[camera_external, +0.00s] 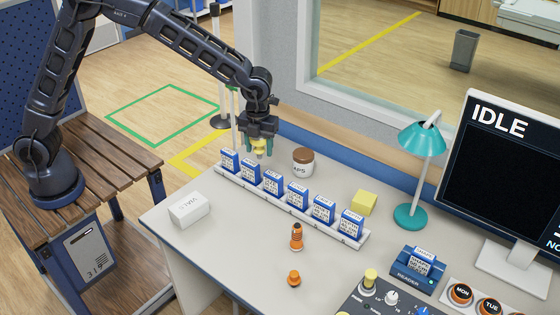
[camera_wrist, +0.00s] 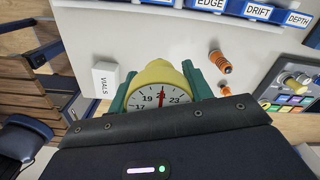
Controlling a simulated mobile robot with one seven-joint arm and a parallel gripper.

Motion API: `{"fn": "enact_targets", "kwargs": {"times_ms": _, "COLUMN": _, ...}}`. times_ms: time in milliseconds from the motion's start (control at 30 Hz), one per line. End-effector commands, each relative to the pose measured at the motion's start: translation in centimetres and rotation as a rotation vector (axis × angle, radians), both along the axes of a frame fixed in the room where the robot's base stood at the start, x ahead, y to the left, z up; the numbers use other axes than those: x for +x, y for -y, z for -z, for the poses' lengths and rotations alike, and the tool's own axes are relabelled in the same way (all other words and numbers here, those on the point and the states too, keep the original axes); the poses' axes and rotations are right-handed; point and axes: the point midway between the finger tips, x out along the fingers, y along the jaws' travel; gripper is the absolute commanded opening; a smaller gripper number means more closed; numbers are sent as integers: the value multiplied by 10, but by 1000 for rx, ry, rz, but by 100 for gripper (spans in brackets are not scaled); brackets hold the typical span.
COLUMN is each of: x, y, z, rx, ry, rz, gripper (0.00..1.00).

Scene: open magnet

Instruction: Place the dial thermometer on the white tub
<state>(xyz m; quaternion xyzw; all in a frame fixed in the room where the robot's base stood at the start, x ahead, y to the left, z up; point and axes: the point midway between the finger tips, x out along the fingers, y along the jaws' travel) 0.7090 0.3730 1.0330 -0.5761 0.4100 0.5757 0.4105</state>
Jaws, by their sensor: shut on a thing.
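The dial thermometer (camera_wrist: 160,98) has a yellow body and a white numbered face with a red needle. It is between the teal fingers of my gripper (camera_wrist: 160,82), which is shut on it. In the external view my gripper (camera_external: 258,148) holds the yellow thermometer (camera_external: 260,144) above the back left of the desk, behind the row of blue cards. The white tub (camera_external: 302,168), with a brown lid and a label reading "APS", stands on the desk just right of my gripper. The thermometer is apart from it. The tub is not seen in the wrist view.
A white rail (camera_external: 290,206) with several blue cards runs in front of the tub. A yellow block (camera_external: 364,203), teal lamp (camera_external: 411,216), white vials box (camera_external: 190,209) and orange items (camera_external: 296,238) are on the desk. The front left desk is mostly clear.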

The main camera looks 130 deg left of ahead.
Motion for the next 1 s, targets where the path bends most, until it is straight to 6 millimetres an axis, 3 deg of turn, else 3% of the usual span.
{"fn": "enact_targets", "kwargs": {"times_ms": 33, "x": 5, "y": -25, "z": -5, "rx": 2, "ry": 3, "rz": -3, "gripper": 24}}
{"fn": "enact_targets", "kwargs": {"times_ms": 200, "x": 15, "y": -95, "z": -25, "rx": 1, "ry": 3, "rz": 5, "gripper": 24}}
{"fn": "enact_targets", "kwargs": {"times_ms": 500, "x": 5, "y": -205, "z": -56, "rx": 2, "ry": 3, "rz": 13, "gripper": 24}}
{"fn": "enact_targets", "kwargs": {"times_ms": 633, "x": -2, "y": -233, "z": -64, "rx": 2, "ry": 3, "rz": 16, "gripper": 24}}
{"fn": "enact_targets", "kwargs": {"times_ms": 800, "x": -7, "y": -249, "z": -68, "rx": 2, "ry": 2, "rz": 18, "gripper": 24}}
{"fn": "enact_targets", "kwargs": {"times_ms": 1000, "x": -8, "y": -250, "z": -38, "rx": -2, "ry": -2, "rz": 19, "gripper": 24}}
